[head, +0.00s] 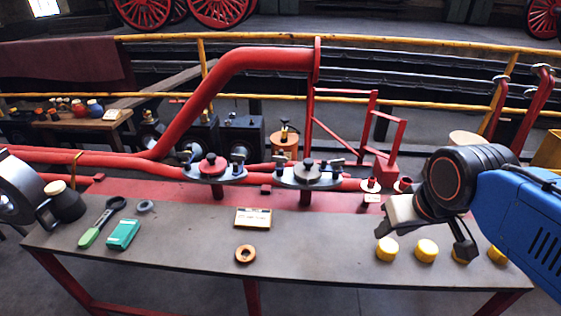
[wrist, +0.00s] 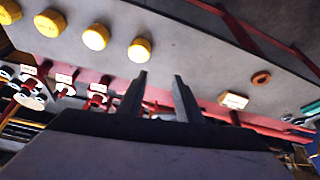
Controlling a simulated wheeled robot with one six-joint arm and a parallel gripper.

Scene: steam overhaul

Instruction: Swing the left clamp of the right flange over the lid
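The right flange (head: 290,180) stands on a red pipe stub in the middle of the head view. A dark grey lid (head: 308,174) with a knob on top sits on it. Its left clamp (head: 280,160) is a small dark piece at the flange's left edge and looks turned away from the lid. The right clamp (head: 337,164) is at the opposite edge. My gripper (wrist: 160,76) shows two dark fingers apart with nothing between them. In the head view it is over the table's right part, right of and apart from the flange. The flange is not clear in the wrist view.
The left flange (head: 228,179) with a red lid stands beside it. Several yellow caps (head: 426,250) lie below my gripper. A brown ring (head: 245,253), a small box (head: 253,217) and a teal case (head: 123,234) lie on the table (head: 320,255). Red valves (head: 370,186) stand near the right flange.

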